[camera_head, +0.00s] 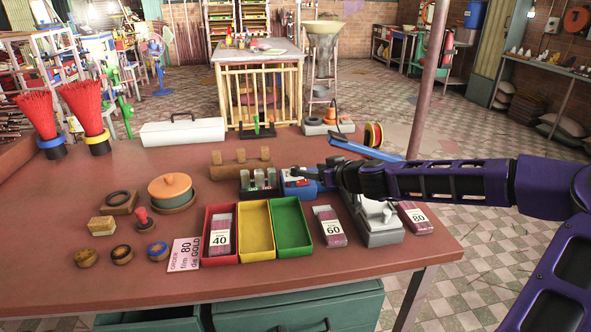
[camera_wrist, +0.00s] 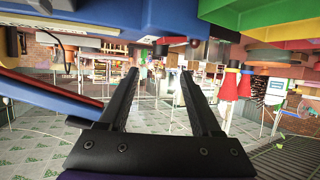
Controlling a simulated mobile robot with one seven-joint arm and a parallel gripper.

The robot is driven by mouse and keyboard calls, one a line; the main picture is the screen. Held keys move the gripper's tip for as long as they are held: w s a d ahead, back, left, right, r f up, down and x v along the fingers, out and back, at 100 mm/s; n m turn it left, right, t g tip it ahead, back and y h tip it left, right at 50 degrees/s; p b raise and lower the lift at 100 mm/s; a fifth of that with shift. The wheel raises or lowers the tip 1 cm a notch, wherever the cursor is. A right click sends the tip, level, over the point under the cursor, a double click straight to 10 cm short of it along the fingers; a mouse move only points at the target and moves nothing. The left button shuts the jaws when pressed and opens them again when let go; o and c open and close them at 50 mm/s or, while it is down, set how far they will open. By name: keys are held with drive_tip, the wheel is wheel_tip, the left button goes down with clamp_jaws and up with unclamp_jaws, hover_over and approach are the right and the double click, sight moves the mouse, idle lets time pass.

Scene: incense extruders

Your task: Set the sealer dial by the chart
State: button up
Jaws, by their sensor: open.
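The sealer is a blue unit (camera_head: 295,190) at the table's middle right, with a long blue lever (camera_head: 365,149) raised behind it. My gripper (camera_head: 308,173) is beside its upper part and covers much of it. In the wrist view my gripper (camera_wrist: 155,82) is open, with nothing between the fingers; blue bodywork (camera_wrist: 100,16) lies close above and left. A white order card (camera_head: 185,254) reads "film 80" and "GOLD". I cannot identify a settings chart.
Red, yellow and green trays (camera_head: 257,230) stand in front; a pack marked 40 (camera_head: 220,240) lies in the red one. Packs marked 60 (camera_head: 331,228) and 80 (camera_head: 415,217) flank a grey device (camera_head: 376,222). A wooden rack (camera_head: 241,163) stands behind.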

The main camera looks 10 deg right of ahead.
sight(296, 167)
drive_tip(key=x, duration=1)
drive_tip(key=shift+f, duration=0.15)
clamp_jaws()
